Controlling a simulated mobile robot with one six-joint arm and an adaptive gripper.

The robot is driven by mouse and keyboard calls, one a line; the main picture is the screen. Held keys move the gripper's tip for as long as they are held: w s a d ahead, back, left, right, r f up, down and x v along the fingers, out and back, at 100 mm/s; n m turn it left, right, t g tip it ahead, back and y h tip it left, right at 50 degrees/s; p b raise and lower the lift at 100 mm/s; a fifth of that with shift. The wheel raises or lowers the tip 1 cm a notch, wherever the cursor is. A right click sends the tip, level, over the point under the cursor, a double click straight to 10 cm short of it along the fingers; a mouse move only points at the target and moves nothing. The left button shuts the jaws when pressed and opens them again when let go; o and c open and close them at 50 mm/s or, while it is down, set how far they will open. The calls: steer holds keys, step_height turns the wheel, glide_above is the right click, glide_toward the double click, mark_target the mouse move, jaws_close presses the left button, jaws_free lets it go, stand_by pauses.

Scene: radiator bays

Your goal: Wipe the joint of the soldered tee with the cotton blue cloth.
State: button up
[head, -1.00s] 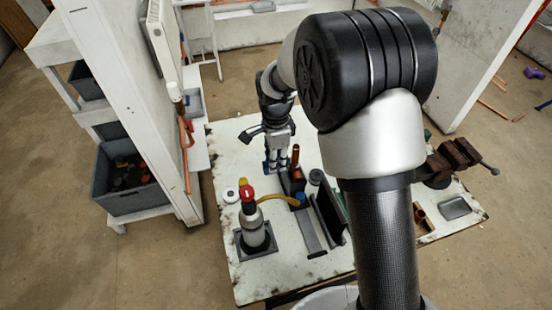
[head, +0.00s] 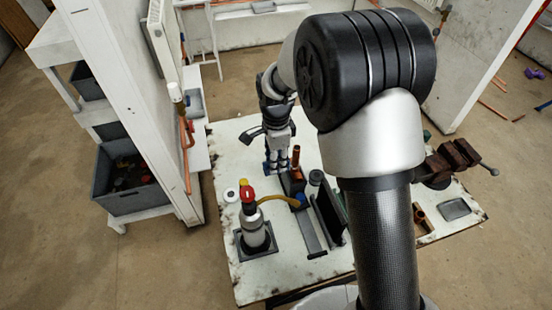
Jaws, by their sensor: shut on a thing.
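My gripper (head: 277,167) points down over the white bench, left of the middle. It is shut on the blue cloth (head: 268,167), of which only a small patch shows around the fingertips. An upright copper pipe (head: 296,154) stands just to the right of the fingers, in or behind a dark holder. It may be part of the soldered tee, but its joint is too small to make out. I cannot tell whether the cloth touches it.
A torch with a red top (head: 252,229) stands on the bench (head: 240,285), with a yellow hose (head: 273,198). A dark vise (head: 452,160) and a grey tray (head: 456,209) are at the right. A grey crate (head: 128,195) sits on the left shelf.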

steer(key=shift+s, duration=0.1)
stand_by(0.5)
steer(key=shift+s+d, duration=0.2)
steer(key=shift+s, duration=0.4)
steer(key=shift+w, duration=0.15)
steer(key=shift+w+a+p, duration=0.2)
steer(key=shift+w+p, duration=0.1)
steer(key=shift+w, duration=0.3)
steer(key=shift+s, duration=0.2)
steer(key=shift+s+d, duration=0.1)
steer(key=shift+s, duration=0.1)
stand_by(0.5)
